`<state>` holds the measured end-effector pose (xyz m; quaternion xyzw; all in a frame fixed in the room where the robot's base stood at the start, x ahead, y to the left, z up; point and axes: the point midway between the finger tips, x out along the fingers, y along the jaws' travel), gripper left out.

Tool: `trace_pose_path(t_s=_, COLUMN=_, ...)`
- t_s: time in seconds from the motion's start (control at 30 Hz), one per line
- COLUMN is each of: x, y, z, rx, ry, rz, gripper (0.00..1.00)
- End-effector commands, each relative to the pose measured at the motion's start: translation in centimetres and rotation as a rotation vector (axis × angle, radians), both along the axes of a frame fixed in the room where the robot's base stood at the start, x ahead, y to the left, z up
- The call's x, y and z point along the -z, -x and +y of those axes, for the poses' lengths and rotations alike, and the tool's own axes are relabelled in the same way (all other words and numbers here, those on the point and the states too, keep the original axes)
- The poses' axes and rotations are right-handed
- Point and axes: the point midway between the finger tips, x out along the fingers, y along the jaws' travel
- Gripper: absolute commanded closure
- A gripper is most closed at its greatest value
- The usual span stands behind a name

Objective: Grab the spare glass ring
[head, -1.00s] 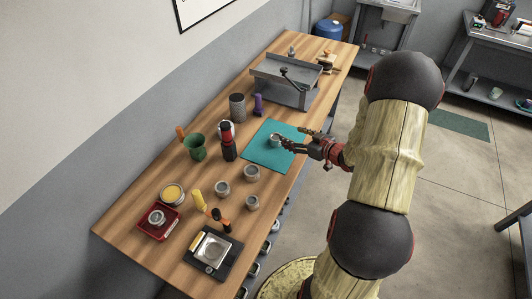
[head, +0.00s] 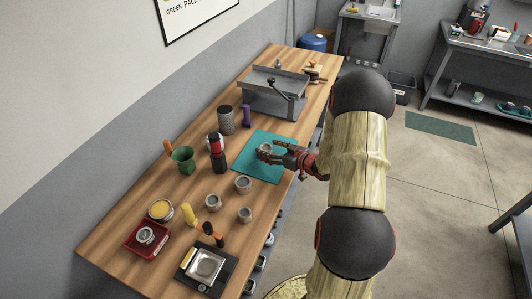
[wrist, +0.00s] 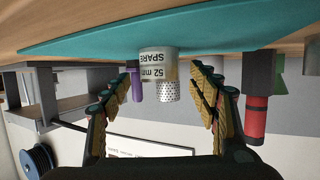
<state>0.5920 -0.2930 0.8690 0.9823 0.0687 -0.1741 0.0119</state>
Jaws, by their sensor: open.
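The spare glass ring (wrist: 157,62) is a short pale cylinder marked "52 mm SPARE". It stands on the teal mat (wrist: 90,38), which shows upside down in the wrist view. My gripper (wrist: 165,76) is open, with one finger on each side of the ring and a visible gap on the right. I cannot tell whether the left finger touches it. In the head view, my gripper (head: 272,152) is low over the mat (head: 255,170) at the ring (head: 265,148), which the fingers partly cover.
Several small grey cups (head: 243,184) stand nearer on the wooden bench (head: 135,215). A metal tray machine (head: 272,90) stands past the mat.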

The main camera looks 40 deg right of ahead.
Motion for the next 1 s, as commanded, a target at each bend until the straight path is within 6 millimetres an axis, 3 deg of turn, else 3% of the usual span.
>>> trace_pose_path(t_s=0.13, x=-0.14, y=0.02, z=-0.05, rx=0.001, ry=0.0, rz=0.0, gripper=0.4)
trace_pose_path(t_s=1.0, x=-0.14, y=0.03, z=-0.07, rx=0.001, ry=0.0, rz=-0.001, gripper=0.89)
